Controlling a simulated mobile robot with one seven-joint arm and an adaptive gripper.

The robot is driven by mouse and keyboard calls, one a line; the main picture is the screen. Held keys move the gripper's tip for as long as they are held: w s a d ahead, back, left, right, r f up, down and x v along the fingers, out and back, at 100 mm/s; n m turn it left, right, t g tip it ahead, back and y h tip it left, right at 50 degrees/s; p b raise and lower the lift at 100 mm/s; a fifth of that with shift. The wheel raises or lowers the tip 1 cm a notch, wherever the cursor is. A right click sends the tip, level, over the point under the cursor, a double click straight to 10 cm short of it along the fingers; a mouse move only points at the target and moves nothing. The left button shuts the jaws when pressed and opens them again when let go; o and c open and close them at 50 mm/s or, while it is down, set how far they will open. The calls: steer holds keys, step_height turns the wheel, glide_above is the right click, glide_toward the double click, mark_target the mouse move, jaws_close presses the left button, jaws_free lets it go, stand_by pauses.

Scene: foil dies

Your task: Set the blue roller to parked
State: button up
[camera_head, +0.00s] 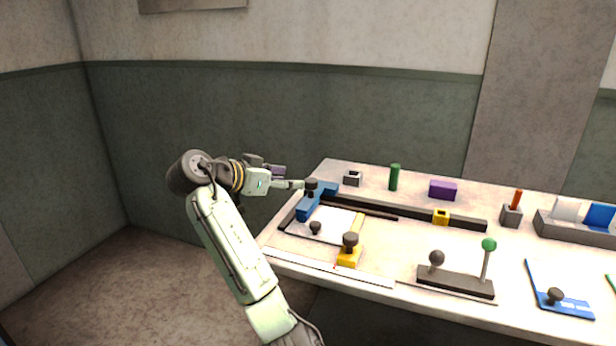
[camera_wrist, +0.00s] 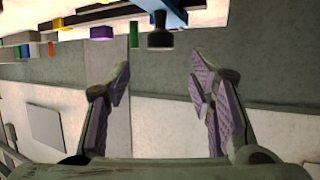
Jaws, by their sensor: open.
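The blue roller (camera_head: 308,208) lies at the left end of the workbench, across the end of a white plate (camera_head: 328,222) in a dark frame. A dark knob (camera_head: 311,184) stands on it. In the wrist view, which looks upside down, the blue roller (camera_wrist: 172,14) is at the top with its knob (camera_wrist: 160,38) pointing down. My gripper (camera_head: 298,185) is at the knob's left, at about its height. In the wrist view my gripper (camera_wrist: 160,78) has its fingers spread and empty, with the knob beyond the tips, between them sideways. Contact is not visible.
A yellow piece with a dark knob (camera_head: 349,256) is at the plate's front right. Behind stand a grey socket (camera_head: 352,179), green cylinder (camera_head: 394,177) and purple block (camera_head: 443,189). Two levers (camera_head: 455,283) stand in front.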

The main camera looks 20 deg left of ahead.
mark_target(309, 181)
steer(key=p+x, duration=0.2)
steer(key=x, duration=0.7)
steer(key=shift+w+d+f+p, duration=0.15)
steer(key=shift+w+p, duration=0.2)
steer(key=shift+c, duration=0.6)
jaws_close()
